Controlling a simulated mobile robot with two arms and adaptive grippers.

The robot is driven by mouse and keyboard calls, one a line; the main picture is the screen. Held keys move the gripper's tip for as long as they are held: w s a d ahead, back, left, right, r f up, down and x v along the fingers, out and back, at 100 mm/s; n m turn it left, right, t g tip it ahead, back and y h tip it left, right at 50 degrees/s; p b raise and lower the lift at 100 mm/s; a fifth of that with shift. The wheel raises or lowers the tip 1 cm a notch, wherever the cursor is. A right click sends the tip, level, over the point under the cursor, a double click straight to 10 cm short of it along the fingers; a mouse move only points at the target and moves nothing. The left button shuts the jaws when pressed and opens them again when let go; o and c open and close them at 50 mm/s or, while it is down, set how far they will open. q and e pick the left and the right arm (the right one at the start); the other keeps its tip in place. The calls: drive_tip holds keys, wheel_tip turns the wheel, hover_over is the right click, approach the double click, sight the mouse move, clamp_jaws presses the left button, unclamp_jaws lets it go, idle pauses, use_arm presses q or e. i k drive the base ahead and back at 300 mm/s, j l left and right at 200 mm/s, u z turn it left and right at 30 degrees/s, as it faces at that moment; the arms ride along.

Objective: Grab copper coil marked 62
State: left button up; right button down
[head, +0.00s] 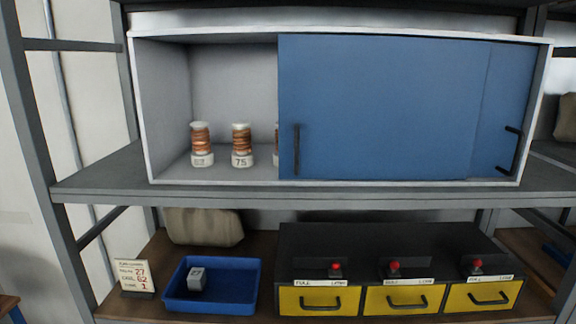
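Two copper coils on white spools stand upright in the open left part of a white cabinet. The left copper coil (201,144) has a base label that looks like 63, but the small last digit is hard to tell. The copper coil beside it (241,145) is marked 75. A third item (276,150) shows only as a sliver at the edge of the blue sliding door (380,105), its label hidden. I cannot clearly read 62 on any coil. Neither of my grippers is in view.
The blue door, with a black handle (296,150), covers the cabinet's right part. Below are a blue tray (225,305) holding a grey block (197,278), a card (134,276) showing 27, 62 and 1, a beige bundle (204,227), and a black unit (370,245) with yellow drawers.

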sight(203, 156)
drive_tip(key=j+z, duration=0.3)
drive_tip(key=j, duration=0.55)
drive_tip(key=j+z, duration=0.25)
drive_tip(key=j, duration=0.65)
